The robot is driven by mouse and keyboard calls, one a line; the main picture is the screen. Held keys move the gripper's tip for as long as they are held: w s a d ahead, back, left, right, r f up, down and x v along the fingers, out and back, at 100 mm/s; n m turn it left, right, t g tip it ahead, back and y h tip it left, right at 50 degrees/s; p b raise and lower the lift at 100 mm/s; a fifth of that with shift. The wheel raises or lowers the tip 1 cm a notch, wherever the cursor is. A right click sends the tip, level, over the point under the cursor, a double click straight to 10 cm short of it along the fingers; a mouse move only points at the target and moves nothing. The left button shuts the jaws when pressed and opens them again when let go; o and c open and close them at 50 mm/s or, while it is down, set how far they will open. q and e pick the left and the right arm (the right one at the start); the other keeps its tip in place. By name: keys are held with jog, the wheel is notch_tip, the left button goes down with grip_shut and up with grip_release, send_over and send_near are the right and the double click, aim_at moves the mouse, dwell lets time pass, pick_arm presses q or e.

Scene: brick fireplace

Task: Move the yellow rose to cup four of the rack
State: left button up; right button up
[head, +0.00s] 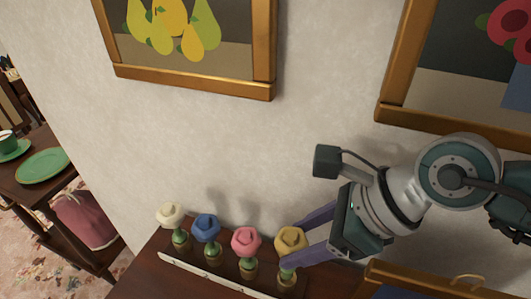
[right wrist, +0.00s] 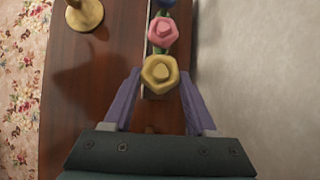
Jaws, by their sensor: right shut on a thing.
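The yellow rose (head: 291,239) is the rightmost flower at the rack (head: 215,281) in the head view, upright over the rightmost brass cup (head: 287,282). My right gripper (head: 290,243) comes from the right with its purple fingers around it and is shut on it. The yellow rose also shows between the fingers in the right wrist view (right wrist: 160,73); its bloom hides the grip and the stem's lower end. A white rose (head: 171,216), a blue rose (head: 207,228) and a pink rose (head: 246,240) stand in the other cups, leftward. My left gripper is out of view.
The rack stands on a brown wooden surface (head: 138,284) close against the pale wall. A brass object (right wrist: 85,13) stands beside the rack. Framed pictures (head: 190,83) hang above. A table with a green plate (head: 43,165) is far left.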

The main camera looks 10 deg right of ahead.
jog(key=shift+f+b, duration=1.7)
jog(key=shift+f, duration=0.25)
jog(key=o, duration=1.2)
jog(key=p+v, duration=0.1)
jog(key=v, duration=0.9)
